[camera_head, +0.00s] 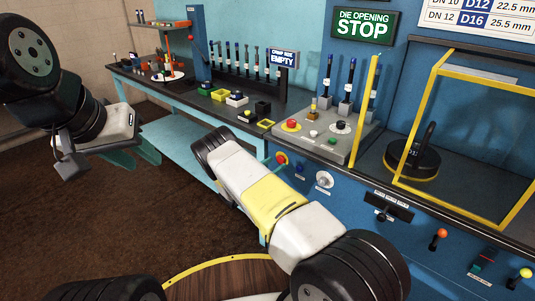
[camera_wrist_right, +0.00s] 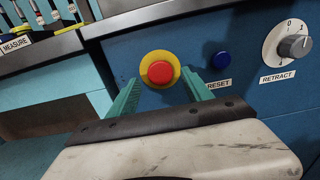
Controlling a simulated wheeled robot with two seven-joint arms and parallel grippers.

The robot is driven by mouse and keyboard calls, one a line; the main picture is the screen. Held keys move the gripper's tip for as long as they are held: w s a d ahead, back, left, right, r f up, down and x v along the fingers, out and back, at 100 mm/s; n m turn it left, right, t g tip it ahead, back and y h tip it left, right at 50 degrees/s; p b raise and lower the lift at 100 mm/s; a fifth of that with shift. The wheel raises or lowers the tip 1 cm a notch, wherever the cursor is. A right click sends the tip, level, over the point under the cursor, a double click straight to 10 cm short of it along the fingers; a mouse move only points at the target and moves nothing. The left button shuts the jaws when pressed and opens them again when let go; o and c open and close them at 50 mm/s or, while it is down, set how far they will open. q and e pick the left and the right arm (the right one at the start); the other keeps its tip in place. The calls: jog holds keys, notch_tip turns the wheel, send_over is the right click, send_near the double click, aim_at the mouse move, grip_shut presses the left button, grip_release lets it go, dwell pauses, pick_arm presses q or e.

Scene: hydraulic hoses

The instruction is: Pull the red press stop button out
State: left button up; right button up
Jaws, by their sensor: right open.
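The red press stop button (camera_wrist_right: 162,74) sits in a round yellow collar on the blue front panel, and it also shows in the head view (camera_head: 281,158). My right gripper (camera_wrist_right: 159,79) is open, with one teal finger on each side of the button in the right wrist view. I cannot tell whether the fingertips touch the collar. In the head view my right gripper (camera_head: 268,161) is partly hidden by its own wrist. My left gripper (camera_head: 136,158) is at the left, open and empty, far from the button.
A blue reset button (camera_wrist_right: 221,60) and a retract knob (camera_wrist_right: 292,44) are right of the stop button. Another red button (camera_head: 291,125) is on the grey console above. The counter edge (camera_wrist_right: 170,15) overhangs the panel. Levers (camera_head: 438,238) stick out at the right.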

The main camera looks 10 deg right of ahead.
jog(key=shift+x, duration=0.95)
grip_shut()
jog(key=shift+s, duration=0.1)
